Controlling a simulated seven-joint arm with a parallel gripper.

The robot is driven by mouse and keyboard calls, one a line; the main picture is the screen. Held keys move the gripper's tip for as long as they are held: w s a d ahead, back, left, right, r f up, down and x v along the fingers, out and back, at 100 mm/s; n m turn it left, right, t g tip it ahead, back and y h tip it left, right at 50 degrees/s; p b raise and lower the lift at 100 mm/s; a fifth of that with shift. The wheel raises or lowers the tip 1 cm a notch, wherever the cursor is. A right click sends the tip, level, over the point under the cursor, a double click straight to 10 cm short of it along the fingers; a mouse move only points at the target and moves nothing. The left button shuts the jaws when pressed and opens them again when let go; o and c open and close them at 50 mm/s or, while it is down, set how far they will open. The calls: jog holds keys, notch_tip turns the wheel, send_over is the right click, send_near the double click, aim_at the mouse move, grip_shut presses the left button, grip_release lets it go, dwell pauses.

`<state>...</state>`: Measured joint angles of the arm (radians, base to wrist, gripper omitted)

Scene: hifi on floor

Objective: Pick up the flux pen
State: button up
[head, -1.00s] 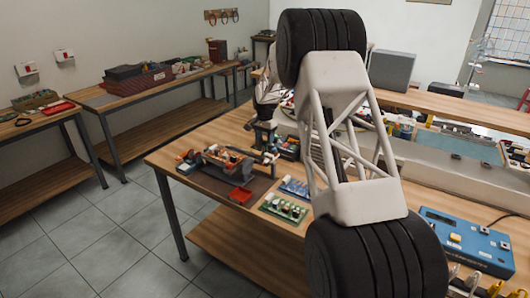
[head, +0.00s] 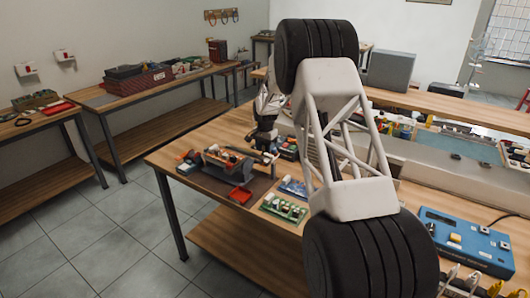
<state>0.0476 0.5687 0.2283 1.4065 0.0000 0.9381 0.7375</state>
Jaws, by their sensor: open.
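My gripper (head: 263,141) is small and dark in the head view. It hangs low over the workbench (head: 224,128), just behind a board-holding fixture (head: 228,160) on a dark mat. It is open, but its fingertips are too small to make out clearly. I cannot pick out the flux pen among the small items, and part of the bench is hidden behind my arm.
A blue instrument box (head: 467,241) stands at the right. Bare wood shows at the bench's left corner.

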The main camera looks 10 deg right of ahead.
jog(key=shift+c, duration=0.3)
jog(key=c, duration=0.9)
jog(key=shift+o, duration=0.2)
jog(key=shift+r, duration=0.2)
jog(key=shift+r, duration=4.8)
jog(key=shift+a, duration=0.1)
jog(key=s+a+r, duration=0.1)
jog(key=s+a, duration=0.1)
jog(key=a, duration=0.6)
jog(key=s+a+r, duration=0.2)
jog(key=a, duration=0.6)
jog(key=shift+s+a+r, duration=0.2)
jog(key=shift+s+r, duration=0.1)
